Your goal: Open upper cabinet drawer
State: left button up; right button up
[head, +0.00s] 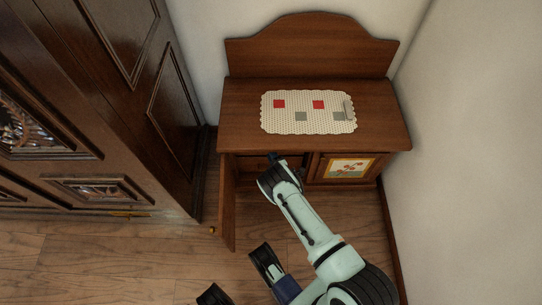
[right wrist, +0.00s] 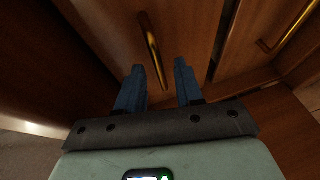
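A brown wooden cabinet (head: 235,115) stands against the wall. Its left door (head: 228,205) is swung open. Behind it a drawer front (head: 250,163) shows below the top, partly hidden by my right arm. My right gripper (head: 275,160) is at this opening, its fingertips mostly hidden in the head view. In the right wrist view its two blue fingers (right wrist: 160,85) are apart. A brass bar handle (right wrist: 152,50) lies just ahead, its lower end between them; I cannot tell if they touch it.
A closed right door (head: 346,168) with a flower picture is beside the opening. A second brass handle (right wrist: 285,30) shows in the wrist view. A patterned cloth (head: 290,125) lies on the cabinet top. A large dark armoire (head: 110,90) stands close on the left; a wall is on the right.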

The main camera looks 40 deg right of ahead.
grip_shut()
dwell(1.5)
